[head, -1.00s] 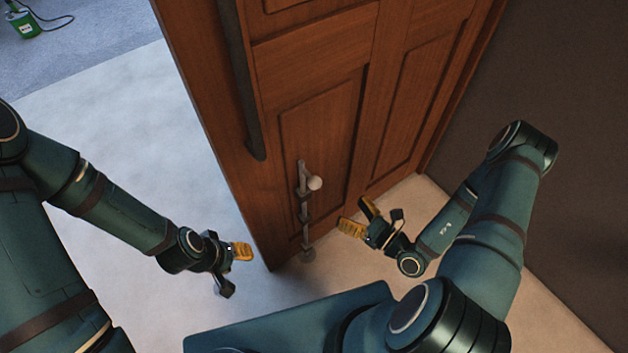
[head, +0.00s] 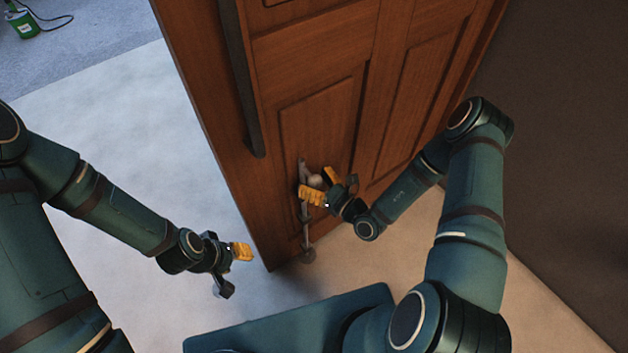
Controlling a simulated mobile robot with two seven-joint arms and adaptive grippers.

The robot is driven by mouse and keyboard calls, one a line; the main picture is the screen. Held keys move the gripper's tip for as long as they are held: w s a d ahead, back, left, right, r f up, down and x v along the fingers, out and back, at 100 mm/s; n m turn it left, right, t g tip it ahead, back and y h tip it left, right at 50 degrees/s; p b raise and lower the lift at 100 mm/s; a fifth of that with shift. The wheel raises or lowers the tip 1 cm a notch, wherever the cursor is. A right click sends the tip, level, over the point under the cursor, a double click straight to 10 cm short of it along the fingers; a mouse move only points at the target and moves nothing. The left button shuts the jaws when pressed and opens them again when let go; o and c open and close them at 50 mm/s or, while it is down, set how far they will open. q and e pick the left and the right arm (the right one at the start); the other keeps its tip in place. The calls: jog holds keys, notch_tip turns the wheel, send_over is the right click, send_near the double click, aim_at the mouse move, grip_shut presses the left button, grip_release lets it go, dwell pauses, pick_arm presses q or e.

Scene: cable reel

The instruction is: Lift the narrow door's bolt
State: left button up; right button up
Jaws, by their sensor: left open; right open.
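The narrow door (head: 310,110) is brown panelled wood and stands ajar, its near edge toward the left. Its bolt (head: 304,230) is a grey upright rod low on the door face, with a pale round knob (head: 316,181) near its top. My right gripper (head: 322,184) is open at the knob, its yellow fingers on either side of it in the picture. The fingers partly hide the knob and the rod, and I cannot tell whether they touch. My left gripper (head: 232,268) is open and empty, left of the door's edge over the pale floor.
A long dark handle bar (head: 241,80) runs down the door above the bolt. A dark wall (head: 560,150) stands at the right. A green object (head: 24,24) with a cord lies on the carpet at top left. The pale floor left of the door is clear.

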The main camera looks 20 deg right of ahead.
aim_at(314, 177)
grip_shut()
notch_tip(314, 177, up, 7)
jog(key=p, duration=0.6)
jog(key=shift+f, duration=0.1)
jog(key=shift+r+p, duration=0.45)
jog(key=shift+w, duration=0.1)
grip_release()
